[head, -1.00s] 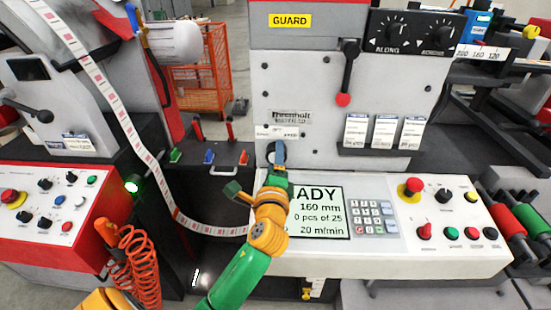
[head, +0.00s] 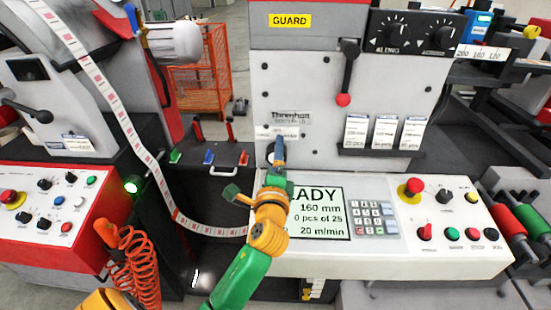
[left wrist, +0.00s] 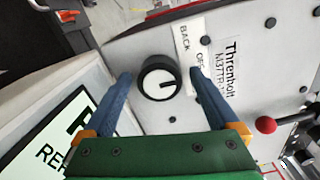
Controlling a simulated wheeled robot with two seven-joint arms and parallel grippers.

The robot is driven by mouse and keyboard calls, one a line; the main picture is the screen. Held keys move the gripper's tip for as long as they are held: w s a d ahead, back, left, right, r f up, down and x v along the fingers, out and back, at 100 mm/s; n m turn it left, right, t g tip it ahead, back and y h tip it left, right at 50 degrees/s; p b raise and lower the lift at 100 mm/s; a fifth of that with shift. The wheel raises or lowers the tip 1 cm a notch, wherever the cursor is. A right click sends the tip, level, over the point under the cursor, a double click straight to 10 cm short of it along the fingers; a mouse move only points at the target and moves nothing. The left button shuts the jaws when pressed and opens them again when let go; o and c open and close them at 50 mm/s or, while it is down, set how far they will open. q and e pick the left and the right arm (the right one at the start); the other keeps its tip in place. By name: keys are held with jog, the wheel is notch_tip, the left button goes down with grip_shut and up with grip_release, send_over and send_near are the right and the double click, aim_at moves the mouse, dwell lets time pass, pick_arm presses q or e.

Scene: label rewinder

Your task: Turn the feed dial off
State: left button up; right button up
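My left gripper (left wrist: 162,75) is open, one blue finger on each side of the dial, with gaps showing; I see no contact. In the head view my left gripper (head: 277,148) covers the dial. My right gripper is not in view.
The display (head: 320,212) reads "ADY, 160 mm, 0 pcs of 25, 20 m/min" and is partly behind my left arm. A red-knobbed lever (head: 345,85) hangs above right. A tool holder (head: 212,160) stands left of the dial. A printed label web (head: 130,128) runs down at left.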

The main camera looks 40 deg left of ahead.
pick_arm(q)
jog(key=b+v, duration=0.1)
jog(key=v, duration=0.6)
jog(key=shift+s+d, duration=0.1)
